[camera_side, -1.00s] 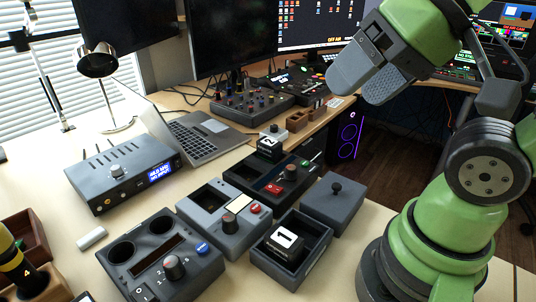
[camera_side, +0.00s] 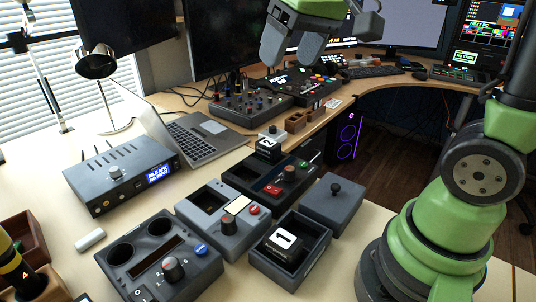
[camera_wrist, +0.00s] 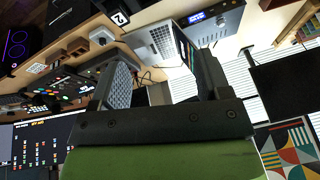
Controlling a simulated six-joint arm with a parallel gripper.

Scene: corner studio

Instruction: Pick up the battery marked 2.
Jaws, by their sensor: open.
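The battery marked 2 (camera_side: 268,153) is a dark block with a white label, at the back of the black device with a red switch (camera_side: 270,180) in the side view. I cannot tell whether it sits in a slot. It also shows at the top of the wrist view (camera_wrist: 118,18). My gripper (camera_side: 293,50) is open and empty, high above and behind the battery in the side view, fingers pointing down. In the wrist view my gripper (camera_wrist: 163,82) has its two fingers spread apart. The battery marked 1 (camera_side: 285,243) sits in a grey open box (camera_side: 312,262).
A grey lidded box with a knob (camera_side: 334,203), a grey device with a red button (camera_side: 222,218) and a two-hole device (camera_side: 160,258) stand close by. A laptop (camera_side: 203,135) and a mixer (camera_side: 250,107) stand behind. A yellow battery marked 4 (camera_side: 14,268) is at far left.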

